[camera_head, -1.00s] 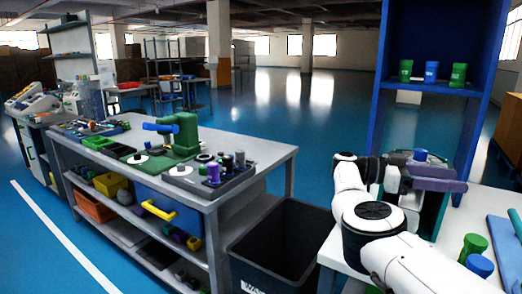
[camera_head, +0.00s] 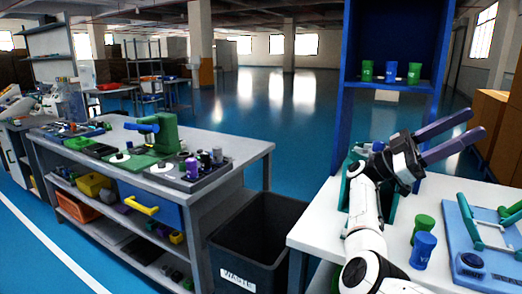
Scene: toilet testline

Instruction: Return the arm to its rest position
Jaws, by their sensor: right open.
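My right gripper (camera_head: 462,136) is open and empty. Its two purple fingers are spread apart and point up and to the right, above the white table (camera_head: 318,235). My white right arm (camera_head: 365,210) reaches up from the bottom of the view. A green cup (camera_head: 422,226) and a blue cup (camera_head: 422,251) stand on the white table below and apart from the gripper. My left gripper is not in view.
A blue shelf unit (camera_head: 345,110) with several cups stands behind the white table. A blue board (camera_head: 480,262) with green handles lies at the right. A black waste bin (camera_head: 258,235) stands between the white table and the grey workbench (camera_head: 225,160). Boxes stand at far right.

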